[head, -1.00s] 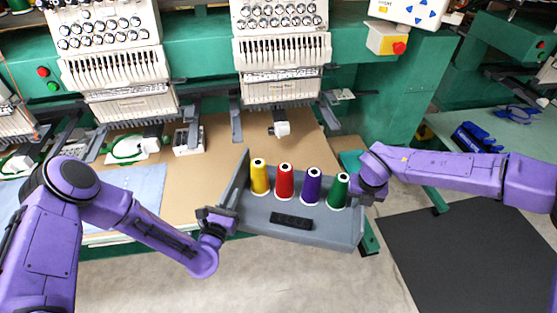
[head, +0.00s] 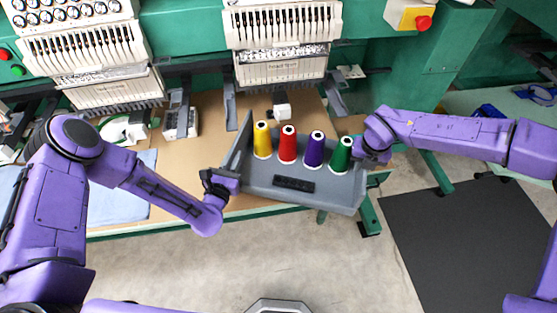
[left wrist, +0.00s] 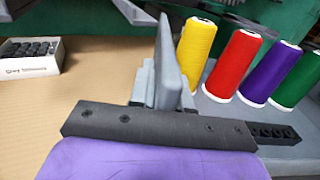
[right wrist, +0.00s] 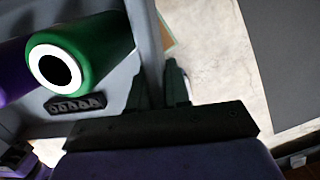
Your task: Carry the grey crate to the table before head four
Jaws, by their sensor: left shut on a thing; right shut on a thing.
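The grey crate (head: 330,194) is held between my two grippers, over the front edge of the brown table (head: 205,165). In it stand a yellow cone (head: 263,141), a red cone (head: 288,145), a purple cone (head: 314,149) and a green cone (head: 341,155), with a black slotted block (head: 294,184) in front. My left gripper (head: 225,180) is shut on the crate's left wall, which also shows in the left wrist view (left wrist: 168,65). My right gripper (head: 372,152) is shut on the crate's right wall, seen in the right wrist view (right wrist: 150,45). Whether the crate touches the table is unclear.
Embroidery heads (head: 283,45) hang over the table's back. A small white box (head: 181,122) and blue cloth (head: 125,190) lie to the left. A black mat (head: 465,235) lies on the floor at right. Concrete floor in front is clear.

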